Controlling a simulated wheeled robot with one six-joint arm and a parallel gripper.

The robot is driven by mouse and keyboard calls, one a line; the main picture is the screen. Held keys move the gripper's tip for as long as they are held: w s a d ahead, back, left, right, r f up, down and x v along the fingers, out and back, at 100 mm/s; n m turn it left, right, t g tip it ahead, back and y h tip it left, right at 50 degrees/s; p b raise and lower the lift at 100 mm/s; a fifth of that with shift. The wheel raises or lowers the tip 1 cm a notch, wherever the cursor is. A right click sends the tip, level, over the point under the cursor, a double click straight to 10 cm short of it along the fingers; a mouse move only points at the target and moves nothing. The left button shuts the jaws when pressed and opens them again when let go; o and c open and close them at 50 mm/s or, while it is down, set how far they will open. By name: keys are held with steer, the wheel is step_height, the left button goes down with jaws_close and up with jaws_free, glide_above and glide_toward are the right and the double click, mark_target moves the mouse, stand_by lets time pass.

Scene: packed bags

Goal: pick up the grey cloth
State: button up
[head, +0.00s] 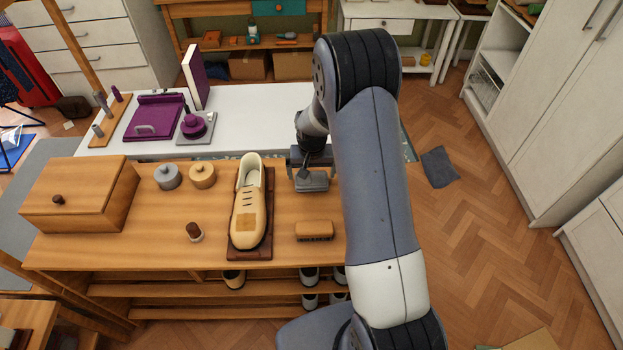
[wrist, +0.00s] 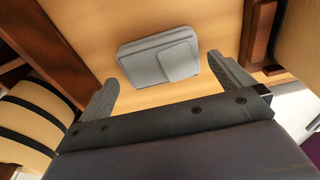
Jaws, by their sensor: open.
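A grey folded cloth (head: 312,183) lies on the wooden bench, right of the shoe, partly hidden under my gripper (head: 308,162). In the wrist view the grey cloth (wrist: 160,60) is a flat pad with rounded corners and a smaller folded layer on top. My gripper (wrist: 165,72) is open there, one finger to each side of the cloth, with nothing held. I cannot tell how much height separates the fingers from the bench. A second dark grey cloth (head: 440,167) lies flat and crumpled on the floor at the right.
A beige shoe (head: 247,215) stands on a dark board left of my gripper. A brush (head: 314,230) lies in front of the folded cloth. Two round tins, grey (head: 167,176) and wooden (head: 202,175), and a wooden box (head: 80,195) stand farther left. A white table (head: 255,115) adjoins behind.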

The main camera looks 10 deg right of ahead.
mark_target(312, 179)
steer(key=shift+w+f, duration=0.15)
steer(key=shift+f, duration=1)
steer(key=shift+c, duration=0.2)
steer(key=c, duration=0.7)
steer(key=shift+r, duration=0.1)
step_height(312, 179, up, 10)
steer(key=b, duration=0.1)
steer(key=shift+b, duration=0.3)
